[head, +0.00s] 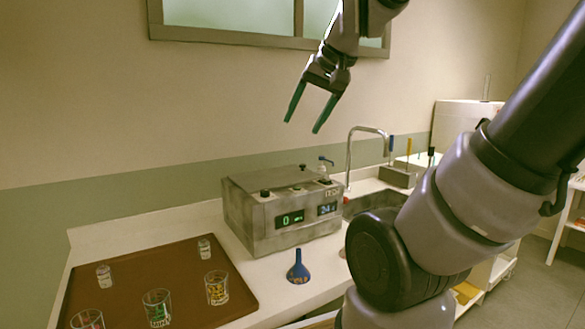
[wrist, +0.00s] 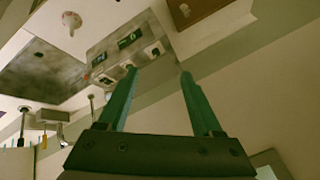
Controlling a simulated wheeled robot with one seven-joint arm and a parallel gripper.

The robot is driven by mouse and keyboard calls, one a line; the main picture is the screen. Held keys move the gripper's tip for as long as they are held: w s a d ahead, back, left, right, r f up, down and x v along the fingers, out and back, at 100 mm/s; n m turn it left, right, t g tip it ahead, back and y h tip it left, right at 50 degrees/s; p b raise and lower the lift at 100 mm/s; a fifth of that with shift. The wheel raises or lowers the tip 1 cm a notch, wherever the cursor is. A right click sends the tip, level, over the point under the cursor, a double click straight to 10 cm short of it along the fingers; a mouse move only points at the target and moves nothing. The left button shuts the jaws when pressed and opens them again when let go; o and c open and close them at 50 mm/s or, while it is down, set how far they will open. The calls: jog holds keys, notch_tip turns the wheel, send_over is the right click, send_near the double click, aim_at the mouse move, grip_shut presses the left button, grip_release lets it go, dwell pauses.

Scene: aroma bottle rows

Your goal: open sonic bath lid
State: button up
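The bath also shows upside down in the wrist view (wrist: 112,58). My gripper (head: 303,128) has two green fingers spread apart with nothing between them. It hangs in the air above the bath, clear of the lid. It also shows in the wrist view (wrist: 158,78).
A brown tray (head: 225,262) with several glasses and small jars lies at left. A sink with a tall faucet (head: 350,150) is at right. A window (head: 240,38) is on the wall behind.

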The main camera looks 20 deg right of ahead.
jog(key=w+d+m+g, duration=0.1)
jog(key=w+d, duration=0.3)
jog(key=w, duration=0.8)
jog(key=m+g+h, duration=0.1)
jog(key=g+h, duration=0.1)
jog(key=h, duration=0.3)
send_over(302, 165)
jog(key=s+a, duration=0.2)
jog(key=s, duration=0.2)
notch_tip(302, 165, down, 13)
jog(key=x, duration=0.9)
jog(key=shift+w+a+f, duration=0.1)
jog(key=shift+w+f, duration=0.2)
jog(key=shift+f, duration=0.05)
grip_shut()
